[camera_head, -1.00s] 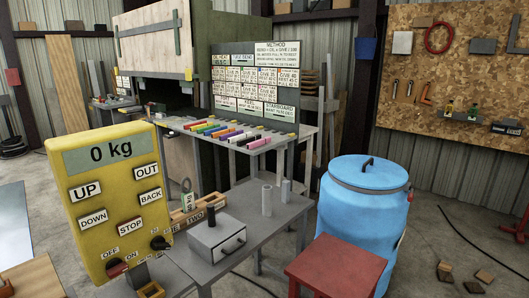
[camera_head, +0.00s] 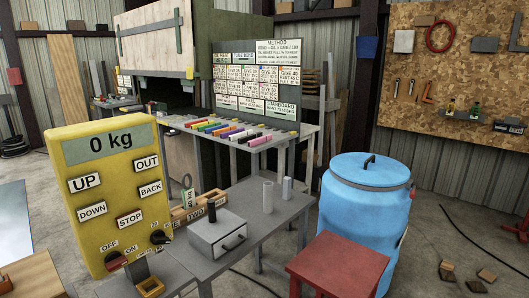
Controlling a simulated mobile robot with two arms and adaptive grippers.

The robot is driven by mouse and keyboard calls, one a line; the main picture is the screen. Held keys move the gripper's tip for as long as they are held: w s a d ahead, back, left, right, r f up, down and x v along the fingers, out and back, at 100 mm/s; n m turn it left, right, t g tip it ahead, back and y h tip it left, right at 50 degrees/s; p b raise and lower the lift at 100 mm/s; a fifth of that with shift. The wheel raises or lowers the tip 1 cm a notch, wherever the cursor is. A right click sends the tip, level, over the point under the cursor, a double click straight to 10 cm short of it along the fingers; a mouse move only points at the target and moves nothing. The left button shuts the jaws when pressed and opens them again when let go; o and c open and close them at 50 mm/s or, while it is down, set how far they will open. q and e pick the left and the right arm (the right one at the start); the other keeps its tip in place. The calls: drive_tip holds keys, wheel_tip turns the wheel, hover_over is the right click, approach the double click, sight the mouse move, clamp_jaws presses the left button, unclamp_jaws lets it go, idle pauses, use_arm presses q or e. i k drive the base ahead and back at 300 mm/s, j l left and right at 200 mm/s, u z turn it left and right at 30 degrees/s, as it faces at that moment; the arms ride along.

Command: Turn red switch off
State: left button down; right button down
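The red switch (camera_head: 115,260) sits low on the front of the yellow control box (camera_head: 85,225), at the box's bottom edge. The OFF label (camera_head: 109,246) is above it to the left and the ON label (camera_head: 130,250) above it to the right. The switch is small here, and I cannot tell which way it is set. A black knob (camera_head: 160,238) is to its right on the same box. The box's display (camera_head: 110,142) reads 0 kg. Neither of my grippers can be made out in this view.
A grey bench (camera_head: 245,215) right of the control box carries a grey box with a black handle (camera_head: 217,235). A small wooden tray (camera_head: 150,287) is below the switch. A red stool (camera_head: 338,264) and blue barrel (camera_head: 362,215) stand to the right.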

sight(115, 260)
drive_tip(key=u, duration=1.3)
